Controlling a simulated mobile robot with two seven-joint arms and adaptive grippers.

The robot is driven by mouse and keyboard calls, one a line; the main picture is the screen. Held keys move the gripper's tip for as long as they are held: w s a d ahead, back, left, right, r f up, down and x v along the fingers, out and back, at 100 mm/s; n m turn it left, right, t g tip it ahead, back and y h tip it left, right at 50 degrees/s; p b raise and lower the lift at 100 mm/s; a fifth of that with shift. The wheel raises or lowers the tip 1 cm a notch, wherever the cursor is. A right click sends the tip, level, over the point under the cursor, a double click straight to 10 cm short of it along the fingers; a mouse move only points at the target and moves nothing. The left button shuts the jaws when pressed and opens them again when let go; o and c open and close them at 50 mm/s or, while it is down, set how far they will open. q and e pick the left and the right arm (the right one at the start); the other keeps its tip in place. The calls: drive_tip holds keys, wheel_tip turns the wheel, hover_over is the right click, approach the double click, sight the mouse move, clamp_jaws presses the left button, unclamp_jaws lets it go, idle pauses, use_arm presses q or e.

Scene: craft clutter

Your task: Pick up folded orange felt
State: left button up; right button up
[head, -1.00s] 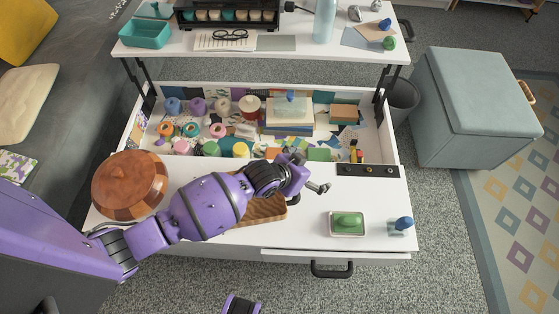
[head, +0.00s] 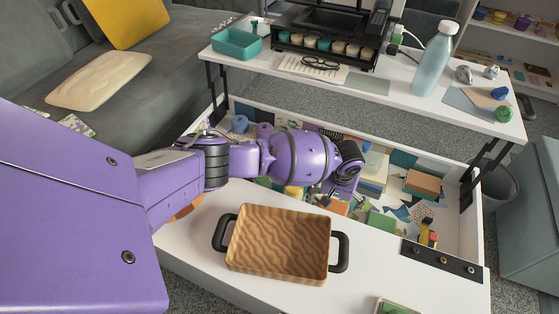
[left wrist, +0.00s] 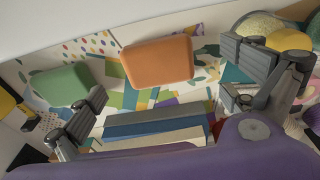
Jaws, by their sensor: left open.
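The folded orange felt is a soft-edged orange block (left wrist: 158,62) lying flat in the open compartment in the left wrist view. In the head view only part of it (head: 336,207) shows, beside my left gripper (head: 347,186). In the left wrist view my left gripper (left wrist: 172,103) is open, with its fingers wide apart. The felt lies between and slightly beyond the fingertips, with nothing held. My right gripper is not in view.
A green block (left wrist: 62,85) lies left of the felt, and stacked books (left wrist: 155,125) lie below it in the wrist view. Yellow round items (left wrist: 288,38) are at right. A brown box (head: 423,183) and a wooden tray (head: 280,240) with black handles are nearby. The raised tabletop (head: 400,95) overhangs behind.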

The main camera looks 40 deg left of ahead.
sight(334, 206)
use_arm(q)
drive_tip(key=f+b, duration=0.1)
drive_tip(key=f, duration=0.1)
drive_tip(key=w+f+b, duration=0.1)
drive_tip(key=f, duration=0.1)
drive_tip(key=shift+f+b, duration=0.25)
drive_tip(key=shift+b, duration=0.1)
drive_tip(key=shift+r, duration=0.1)
drive_tip(key=shift+c, duration=0.4)
drive_tip(key=c, duration=1.1)
drive_tip(key=shift+r, duration=0.1)
drive_tip(key=shift+c, duration=0.2)
